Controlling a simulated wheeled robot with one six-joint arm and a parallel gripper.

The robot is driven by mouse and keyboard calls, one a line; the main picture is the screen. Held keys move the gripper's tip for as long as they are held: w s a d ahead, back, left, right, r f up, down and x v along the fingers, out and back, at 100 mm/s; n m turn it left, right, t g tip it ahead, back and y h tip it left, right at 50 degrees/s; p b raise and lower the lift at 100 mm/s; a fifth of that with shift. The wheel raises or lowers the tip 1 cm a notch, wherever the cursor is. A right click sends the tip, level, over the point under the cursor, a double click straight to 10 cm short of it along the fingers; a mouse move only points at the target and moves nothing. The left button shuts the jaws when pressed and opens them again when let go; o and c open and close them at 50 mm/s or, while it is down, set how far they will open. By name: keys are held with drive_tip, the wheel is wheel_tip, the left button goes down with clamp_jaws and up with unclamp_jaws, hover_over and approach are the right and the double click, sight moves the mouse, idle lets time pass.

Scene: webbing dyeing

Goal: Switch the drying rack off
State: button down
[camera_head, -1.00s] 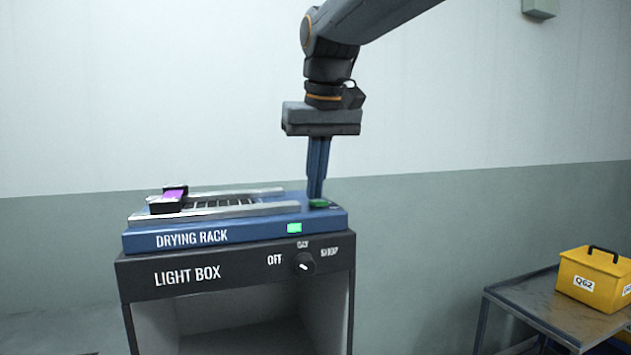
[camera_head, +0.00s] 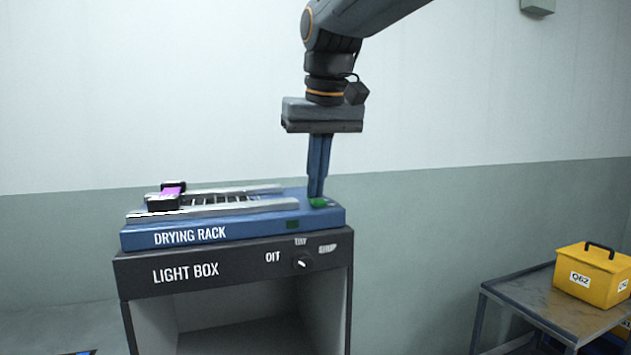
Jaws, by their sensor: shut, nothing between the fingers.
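The blue drying rack (camera_head: 270,228) sits on top of the black light box (camera_head: 240,268). A small display (camera_head: 292,224) on the rack's front face is dark green and unlit. A green button (camera_head: 318,203) is on the rack's top at the right end. My gripper (camera_head: 317,194) points straight down with its fingers shut and empty, the tips at the green button. The fingers partly hide the button, and I cannot tell whether they touch it.
A purple piece with black ends (camera_head: 172,196) lies on the rack's left rails. The light box has a knob (camera_head: 302,263) on its front. A metal cart (camera_head: 515,295) with a yellow box (camera_head: 592,276) stands at the right, with free room between.

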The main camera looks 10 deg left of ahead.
drive_tip(key=p+v, duration=0.3)
drive_tip(key=v, duration=0.1)
drive_tip(key=shift+w+a+r, duration=0.1)
drive_tip(key=shift+r, duration=0.35)
drive_tip(key=s+d+b+v, duration=0.1)
drive_tip(key=b+v, duration=0.1)
drive_tip(key=v, duration=0.7)
drive_tip(key=shift+f, duration=0.3)
drive_tip(key=shift+s+f, duration=0.1)
drive_tip(key=m, duration=0.2)
approach(317, 203)
drive_tip(key=w+d+f, duration=0.4)
drive_tip(key=d+f, duration=0.4)
drive_tip(key=d+f+m+b, duration=0.1)
drive_tip(key=d+f, duration=0.6)
drive_tip(key=f, duration=0.3)
drive_tip(key=s+d+f+m, duration=0.1)
drive_tip(key=s+d+f, duration=0.4)
drive_tip(key=f, duration=0.2)
drive_tip(key=s+d+f+m+g+h, duration=0.1)
drive_tip(key=s+d+f, duration=0.3)
drive_tip(key=f, duration=0.4)
drive_tip(key=s+d+f+m, duration=0.1)
drive_tip(key=s+d+f, duration=0.4)
drive_tip(key=f, duration=0.3)
drive_tip(key=shift+s+d+f+h+b, duration=0.2)
drive_tip(key=shift+s+d+h+b, duration=0.15)
drive_tip(key=shift+d, duration=0.2)
